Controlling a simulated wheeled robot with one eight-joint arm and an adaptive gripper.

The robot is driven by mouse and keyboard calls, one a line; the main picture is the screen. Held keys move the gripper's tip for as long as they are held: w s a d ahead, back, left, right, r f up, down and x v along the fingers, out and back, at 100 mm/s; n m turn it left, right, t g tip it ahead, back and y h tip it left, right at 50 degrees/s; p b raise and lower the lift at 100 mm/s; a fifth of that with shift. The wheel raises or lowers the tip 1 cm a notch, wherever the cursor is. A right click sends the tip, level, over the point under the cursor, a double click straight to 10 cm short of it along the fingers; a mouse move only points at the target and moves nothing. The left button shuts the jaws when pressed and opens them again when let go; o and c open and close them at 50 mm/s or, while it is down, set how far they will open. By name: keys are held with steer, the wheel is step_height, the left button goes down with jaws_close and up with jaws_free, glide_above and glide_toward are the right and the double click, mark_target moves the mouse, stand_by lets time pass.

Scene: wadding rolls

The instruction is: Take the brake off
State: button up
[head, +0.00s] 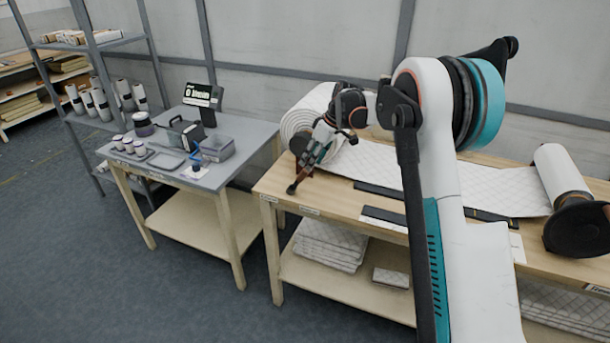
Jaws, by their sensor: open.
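A large white quilted wadding roll (300,115) sits at the left end of the wooden bench, with a dark disc at its near end. A dark lever with a rounded end (293,188), which looks like the brake, slants down at that end of the roll. My gripper (315,150) is in front of the roll, close above the lever. It is open and holds nothing that I can see. It is small here, and I cannot tell whether its fingers touch the lever. My wrist hides part of the roll.
Wadding runs across the bench (290,205) to a smaller roll (560,170) with a dark disc (580,230) at the right. Dark bars (385,216) lie on the bench. A grey table (240,140) with containers and a screen (203,95) stands left. Floor is clear at lower left.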

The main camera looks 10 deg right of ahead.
mark_target(305, 172)
steer(key=b+x, duration=0.1)
steer(key=x, duration=0.6)
steer(key=shift+d, duration=0.1)
jaws_close()
